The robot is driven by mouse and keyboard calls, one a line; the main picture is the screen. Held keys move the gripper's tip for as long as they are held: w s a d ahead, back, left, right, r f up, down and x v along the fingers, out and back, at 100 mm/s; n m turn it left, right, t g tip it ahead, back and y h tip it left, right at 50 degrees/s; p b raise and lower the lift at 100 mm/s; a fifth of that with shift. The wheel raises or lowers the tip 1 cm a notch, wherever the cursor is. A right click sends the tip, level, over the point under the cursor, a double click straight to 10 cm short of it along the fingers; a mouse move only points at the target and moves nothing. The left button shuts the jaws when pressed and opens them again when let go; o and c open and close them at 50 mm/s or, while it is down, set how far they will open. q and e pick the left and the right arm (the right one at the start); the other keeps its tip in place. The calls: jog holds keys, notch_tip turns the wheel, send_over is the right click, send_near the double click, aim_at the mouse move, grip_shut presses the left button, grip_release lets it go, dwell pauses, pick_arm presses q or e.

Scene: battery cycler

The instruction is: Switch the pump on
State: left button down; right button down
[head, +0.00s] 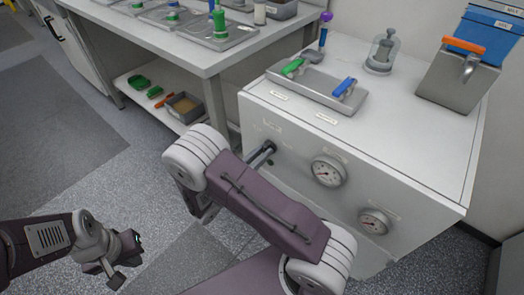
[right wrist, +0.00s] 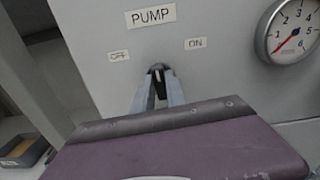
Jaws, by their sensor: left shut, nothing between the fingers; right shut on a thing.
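The pump switch (right wrist: 158,70) is a small black knob on the grey front panel, below the PUMP label (right wrist: 151,16). The OFF label (right wrist: 119,55) is to its upper left and the ON label (right wrist: 195,43) to its upper right. My right gripper (right wrist: 158,84) is shut on the knob, one finger on each side. The knob's pointer is mostly hidden, so I cannot tell its setting. In the head view my right gripper (head: 264,152) reaches the panel behind my arm. My left gripper (head: 118,281) is shut and empty, low at the left above the floor.
Two dials, an upper gauge (head: 328,172) and a lower gauge (head: 375,222), sit on the panel right of the switch. A tray (head: 310,88) with green and blue handled items lies on the cabinet top (head: 420,130). A workbench (head: 180,50) stands behind at the left.

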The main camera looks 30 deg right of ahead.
jog(key=shift+s+m, duration=0.15)
jog(key=shift+m, duration=3.15)
jog(key=shift+f, duration=0.1)
jog(key=c, duration=1.4)
grip_release()
jog(key=shift+o, duration=0.2)
jog(key=shift+m, duration=0.3)
